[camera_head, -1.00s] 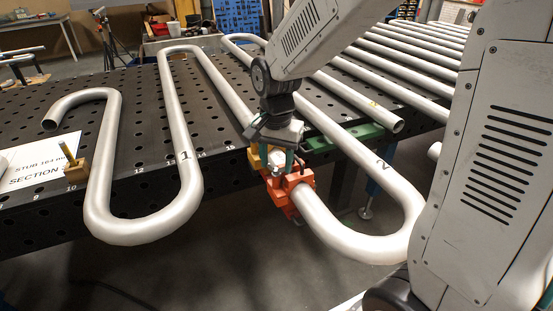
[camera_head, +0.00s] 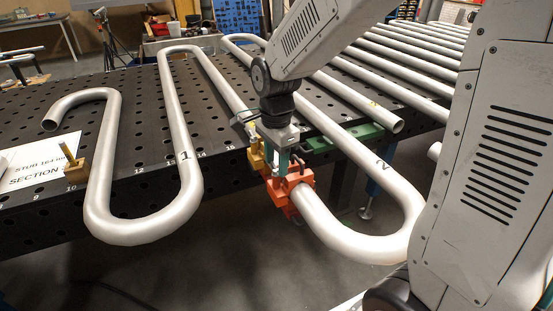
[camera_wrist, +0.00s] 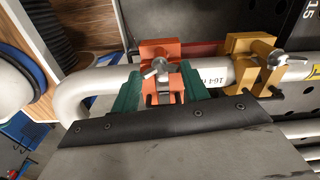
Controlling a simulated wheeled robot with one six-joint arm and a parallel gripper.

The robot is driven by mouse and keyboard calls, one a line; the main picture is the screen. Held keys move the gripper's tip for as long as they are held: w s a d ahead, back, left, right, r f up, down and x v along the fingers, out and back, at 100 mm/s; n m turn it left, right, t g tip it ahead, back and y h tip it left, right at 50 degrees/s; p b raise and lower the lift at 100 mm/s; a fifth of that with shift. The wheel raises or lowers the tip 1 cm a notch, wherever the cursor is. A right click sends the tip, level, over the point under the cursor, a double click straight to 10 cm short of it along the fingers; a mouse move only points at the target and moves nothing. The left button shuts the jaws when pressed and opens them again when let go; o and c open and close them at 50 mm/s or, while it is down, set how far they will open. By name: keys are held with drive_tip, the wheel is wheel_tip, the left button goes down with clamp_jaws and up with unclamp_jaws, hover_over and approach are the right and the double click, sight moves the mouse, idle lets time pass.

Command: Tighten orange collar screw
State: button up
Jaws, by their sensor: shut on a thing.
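The orange collar (camera_head: 290,190) sits around the lower run of the grey serpentine tube, near its front bend. In the wrist view, the orange collar (camera_wrist: 158,50) carries a silver collar screw (camera_wrist: 158,68) with a short cross handle. My gripper (camera_head: 286,168) points down at the collar from above. In the wrist view, the green fingers of my gripper (camera_wrist: 160,80) stand on either side of the screw handle and are shut on it. The exact contact is partly hidden by the fingers.
A yellow clamp (camera_wrist: 246,62) with its own silver handle stands close beside the orange collar. The tube marked 2 (camera_head: 365,160) bends around at the front right. The perforated black table (camera_head: 135,110) lies behind, with another tube coil marked 1 (camera_head: 176,125).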

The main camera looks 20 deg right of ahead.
sight(276, 165)
drive_tip(key=shift+w+r, duration=0.1)
idle(0.3)
drive_tip(key=o, duration=1)
wheel_tip(276, 165, up, 8)
drive_tip(key=shift+f, duration=0.1)
